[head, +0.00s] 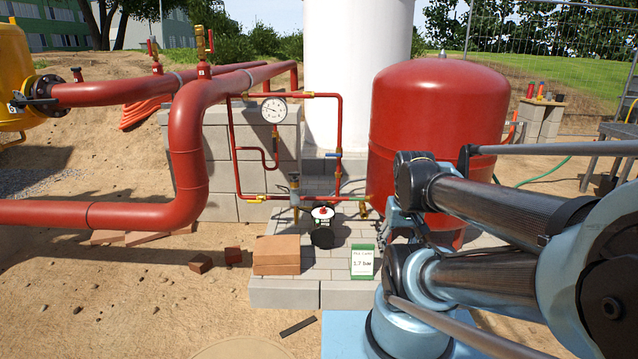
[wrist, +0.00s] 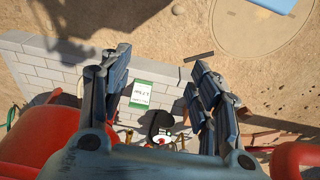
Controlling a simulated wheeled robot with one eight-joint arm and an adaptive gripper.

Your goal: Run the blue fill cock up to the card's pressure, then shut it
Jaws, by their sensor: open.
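The white card (head: 362,262) with a green edge reads 1.7 bar and stands on the grey paving; it also shows in the wrist view (wrist: 142,95). A round white pressure gauge (head: 273,110) sits on the thin red pipe loop; its needle is too small to read surely. A blue fitting (head: 332,155) is on the loop's right side. A grey-blue valve (head: 294,185) stands on the lower pipe; I cannot tell which is the fill cock. My gripper (wrist: 158,62) is open and empty, above the paving. In the head view it is beside the red tank, partly hidden.
The red tank (head: 437,120) stands close to my arm. Thick red pipes (head: 190,150) run on the left. A red-and-white device (head: 322,213) with a black disc is on the paving beside a brown block (head: 277,255). Open sand lies in front.

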